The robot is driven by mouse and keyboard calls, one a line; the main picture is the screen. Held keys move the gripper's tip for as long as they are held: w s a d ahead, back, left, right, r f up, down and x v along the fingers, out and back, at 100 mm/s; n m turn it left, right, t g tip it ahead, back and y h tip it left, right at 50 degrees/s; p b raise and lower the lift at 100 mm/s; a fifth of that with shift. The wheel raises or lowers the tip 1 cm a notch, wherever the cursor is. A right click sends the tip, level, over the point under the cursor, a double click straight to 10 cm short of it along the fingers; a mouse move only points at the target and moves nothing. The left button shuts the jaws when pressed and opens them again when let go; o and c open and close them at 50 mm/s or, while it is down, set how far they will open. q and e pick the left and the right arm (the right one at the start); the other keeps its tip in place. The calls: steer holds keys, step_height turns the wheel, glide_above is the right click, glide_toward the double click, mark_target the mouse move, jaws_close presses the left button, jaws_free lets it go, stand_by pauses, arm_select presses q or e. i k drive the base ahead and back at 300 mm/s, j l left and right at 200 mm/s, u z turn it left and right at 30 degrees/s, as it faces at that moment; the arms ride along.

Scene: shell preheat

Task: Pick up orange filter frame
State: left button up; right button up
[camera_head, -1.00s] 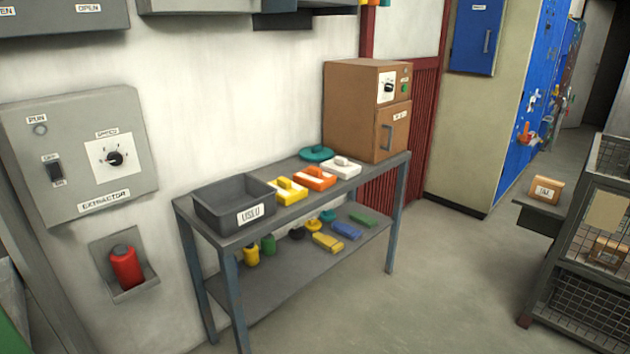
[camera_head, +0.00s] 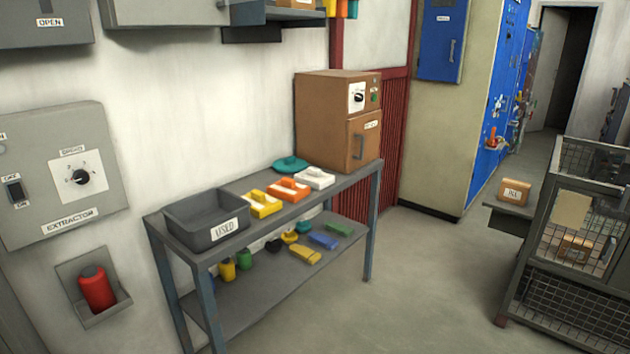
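The orange filter frame (camera_head: 289,189) lies flat on the top shelf of the grey metal table. It sits between a yellow frame (camera_head: 261,204) on its left and a white frame (camera_head: 315,178) on its right. A raised grip shows on top of it. Neither of my grippers is in view.
A grey bin labelled USED (camera_head: 206,224) stands on the table's left end, and a brown oven-like box (camera_head: 340,120) on its right end. A teal round item (camera_head: 290,164) lies behind the frames. Several coloured items are on the lower shelf. The floor (camera_head: 420,275) in front is clear.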

mark_target(286, 189)
steer(key=i+l+z, duration=0.4)
steer(key=i, duration=0.45)
steer(key=i+z, duration=0.4)
steer(key=i, duration=0.4)
steer(key=i+u, duration=0.15)
steer(key=i, duration=0.25)
steer(key=i+l+u, duration=0.15)
steer(key=i, duration=0.3)
steer(key=i+l+u, duration=0.2)
steer(key=i, duration=0.2)
steer(key=i+l+u, duration=0.15)
steer(key=i, duration=0.25)
